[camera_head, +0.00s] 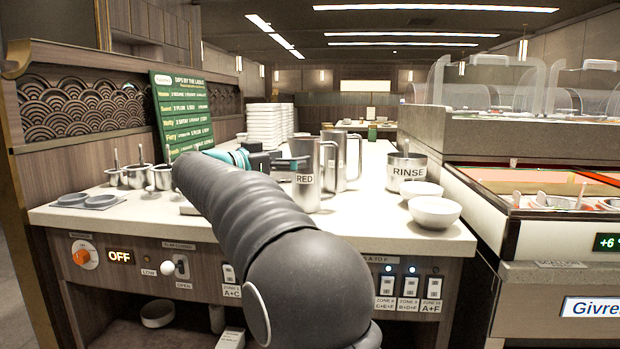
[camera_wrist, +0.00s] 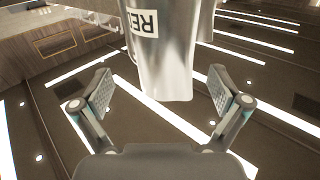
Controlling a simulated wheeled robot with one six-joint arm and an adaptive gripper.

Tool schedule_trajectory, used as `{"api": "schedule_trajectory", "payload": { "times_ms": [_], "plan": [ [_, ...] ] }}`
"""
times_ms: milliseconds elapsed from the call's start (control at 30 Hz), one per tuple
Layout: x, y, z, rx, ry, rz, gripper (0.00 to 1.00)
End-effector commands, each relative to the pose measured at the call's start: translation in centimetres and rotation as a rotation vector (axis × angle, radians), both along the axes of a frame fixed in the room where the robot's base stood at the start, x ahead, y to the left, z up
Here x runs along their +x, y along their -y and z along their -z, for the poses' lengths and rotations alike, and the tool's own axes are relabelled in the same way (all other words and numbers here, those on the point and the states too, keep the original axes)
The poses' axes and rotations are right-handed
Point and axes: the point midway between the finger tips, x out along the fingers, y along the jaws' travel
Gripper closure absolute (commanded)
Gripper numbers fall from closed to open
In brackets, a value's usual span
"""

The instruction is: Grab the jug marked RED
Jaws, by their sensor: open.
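The jug marked RED (camera_head: 307,194) is a tall metal jug standing upright on the pale counter (camera_head: 360,226), with its handle on the right. In the wrist view the jug (camera_wrist: 172,62) hangs into the picture from the top, its label partly cut off. My gripper (camera_head: 290,163) is just left of the jug in the head view. In the wrist view my gripper (camera_wrist: 160,88) is open, with one finger on each side of the jug's line and nothing held. My arm hides part of the counter to the left.
A second metal jug (camera_head: 352,158) stands close behind. A RINSE pot (camera_head: 407,160) and white bowls (camera_head: 434,212) are on the right. Small metal pots (camera_head: 137,177), a green menu board (camera_head: 182,110) and stacked white dishes (camera_head: 264,126) are left and behind.

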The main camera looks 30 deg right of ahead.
Motion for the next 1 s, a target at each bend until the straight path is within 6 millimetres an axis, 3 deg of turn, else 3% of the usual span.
{"api": "schedule_trajectory", "payload": {
  "times_ms": [267, 600, 800, 867, 1000],
  "plan": [
    [0.5, 1.4, 0.0, 0.0, -0.001, 0.002, 0.01],
    [1.8, 5.4, 0.1, 0.001, -0.001, 0.003, 0.01],
    [1.9, 5.5, 0.1, 0.001, -0.001, 0.001, 0.01],
    [1.9, 5.5, 0.1, 0.001, -0.001, 0.001, 0.11],
    [1.9, 5.5, 0.1, 0.001, -0.001, 0.001, 0.46]
  ]
}}
